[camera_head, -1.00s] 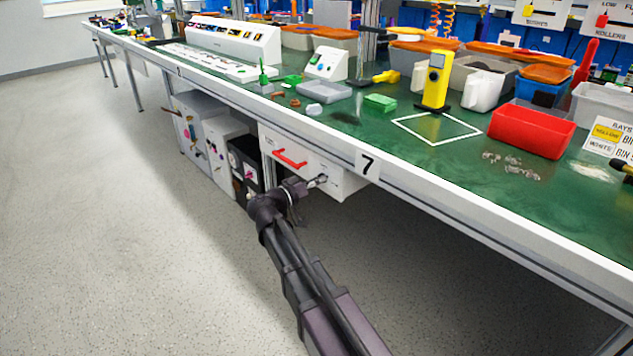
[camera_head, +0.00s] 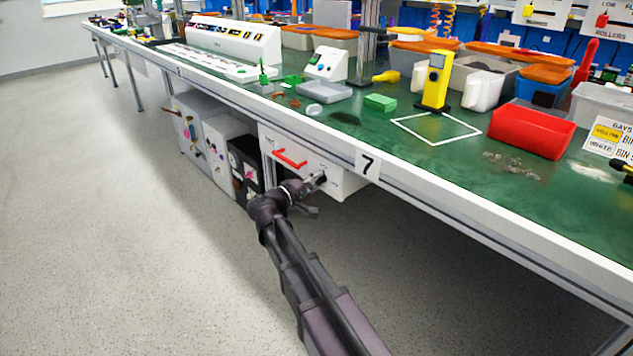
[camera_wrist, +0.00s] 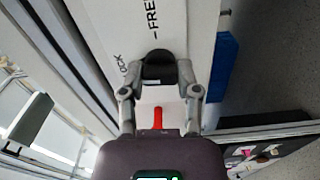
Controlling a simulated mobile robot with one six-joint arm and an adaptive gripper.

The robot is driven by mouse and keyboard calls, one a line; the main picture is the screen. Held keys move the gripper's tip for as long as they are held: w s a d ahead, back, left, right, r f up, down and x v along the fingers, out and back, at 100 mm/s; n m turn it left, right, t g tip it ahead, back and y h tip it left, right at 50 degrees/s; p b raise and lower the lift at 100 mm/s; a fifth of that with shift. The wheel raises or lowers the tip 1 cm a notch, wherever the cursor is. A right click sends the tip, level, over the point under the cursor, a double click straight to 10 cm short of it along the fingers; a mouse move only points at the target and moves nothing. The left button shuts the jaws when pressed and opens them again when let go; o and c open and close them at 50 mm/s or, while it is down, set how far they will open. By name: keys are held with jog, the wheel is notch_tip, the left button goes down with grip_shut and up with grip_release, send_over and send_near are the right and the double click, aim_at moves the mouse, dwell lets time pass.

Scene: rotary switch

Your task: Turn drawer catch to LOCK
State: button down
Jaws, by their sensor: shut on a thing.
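The drawer catch is a black knob (camera_wrist: 159,68) on the white drawer front (camera_head: 336,182). My gripper (camera_wrist: 160,80) has a finger on either side of the knob and is shut on it. In the wrist view, the FREE label (camera_wrist: 152,20) is above the knob, and a partly covered label ending in OCK (camera_wrist: 127,62) is to its left, near the left finger. Which mark the knob points to I cannot tell. In the head view my gripper (camera_head: 314,181) meets the drawer front's right part and largely hides the knob.
The drawer's red handle (camera_head: 290,158) is left of the catch; it also shows below the knob in the wrist view (camera_wrist: 158,118). The green workbench (camera_head: 345,122) overhangs the drawer. The floor in front is clear.

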jog(key=shift+n, duration=0.6)
jog(key=shift+c, duration=1.6)
grip_release()
jog(key=v, duration=1.2)
jog(key=shift+d, duration=0.1)
